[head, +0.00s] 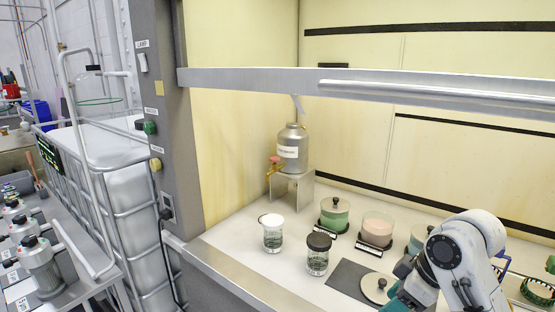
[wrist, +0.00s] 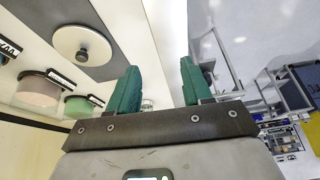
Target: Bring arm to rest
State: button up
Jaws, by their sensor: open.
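My arm (head: 465,262), white with a dark joint cap, reaches into the fume hood at the lower right of the head view. My gripper (head: 396,300) is partly cut off by the bottom edge there, close to a round pale lid with a dark knob (head: 376,286). In the wrist view my gripper (wrist: 160,84) shows two green fingers spread apart with nothing between them. The lid (wrist: 82,45) lies on a grey mat (wrist: 118,66), clear of the fingers.
Two jars, one white-capped (head: 272,233) and one dark-capped (head: 318,254), stand on the hood floor. Behind are a green dish (head: 335,216) and a pink dish (head: 377,230). A metal canister (head: 292,148) stands on a stand. The raised sash bar (head: 370,82) crosses above.

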jog(key=s+a+f+m, duration=0.2)
jog(key=s+f+m, duration=0.1)
jog(key=s+f, duration=0.4)
jog(key=s+a+f+m, duration=0.3)
jog(key=s+f, duration=0.3)
jog(key=f, duration=0.2)
jog(key=s+d+f+m+h, duration=0.2)
jog(key=s+d+f, duration=0.1)
jog(key=s, duration=0.8)
jog(key=s+d+f+m+g+h, duration=0.1)
jog(key=s+d+f+m+h, duration=0.1)
jog(key=s+d, duration=0.4)
jog(key=s+f+m, duration=0.1)
jog(key=s+f, duration=0.1)
jog(key=s, duration=0.3)
jog(key=shift+d+f+g, duration=0.15)
jog(key=shift+f+g, duration=0.05)
jog(key=shift+g, duration=0.1)
